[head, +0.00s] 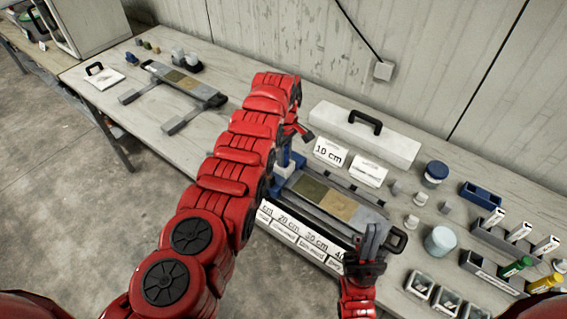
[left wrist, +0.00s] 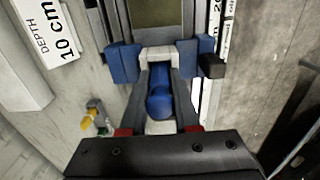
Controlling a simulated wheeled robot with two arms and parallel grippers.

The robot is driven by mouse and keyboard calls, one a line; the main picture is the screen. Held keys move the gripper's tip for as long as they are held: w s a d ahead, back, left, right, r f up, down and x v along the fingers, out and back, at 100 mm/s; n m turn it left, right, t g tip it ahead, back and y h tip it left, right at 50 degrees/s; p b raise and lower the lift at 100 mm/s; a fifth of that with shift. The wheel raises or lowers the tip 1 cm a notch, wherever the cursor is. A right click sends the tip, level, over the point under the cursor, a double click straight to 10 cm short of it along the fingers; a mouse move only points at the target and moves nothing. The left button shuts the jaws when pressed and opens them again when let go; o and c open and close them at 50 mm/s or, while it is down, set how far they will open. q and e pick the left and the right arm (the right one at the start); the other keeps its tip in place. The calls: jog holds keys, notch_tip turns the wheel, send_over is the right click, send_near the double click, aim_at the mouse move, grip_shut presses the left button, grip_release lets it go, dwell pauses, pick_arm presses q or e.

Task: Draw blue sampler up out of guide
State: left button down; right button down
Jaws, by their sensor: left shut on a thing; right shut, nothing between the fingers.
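The blue sampler (left wrist: 159,98) shows in the left wrist view as a rounded blue body with pale parts at its ends. My left gripper (left wrist: 160,72) is shut on it, one grey finger on each side. Blue blocks (left wrist: 122,63) of what looks like the guide stand on both sides of the fingertips, at the end of the core tray. In the head view my left arm partly covers the blue guide (head: 291,163), so the sampler's depth in it cannot be told. My right gripper (head: 372,243) is shut and empty over the tray's right front end.
The core tray (head: 375,217) holds green, tan and grey sections. Depth labels (head: 287,223) line its front, and a "10 cm" card (head: 329,152) stands behind. A white case (head: 365,134), jars (head: 440,241) and racks crowd the right.

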pick_arm(q)
jog(key=shift+r+p, duration=1.3)
jog(key=shift+r, duration=0.25)
jog(key=shift+r+p, duration=0.7)
jog(key=shift+r, duration=2)
jog(key=shift+f, duration=0.1)
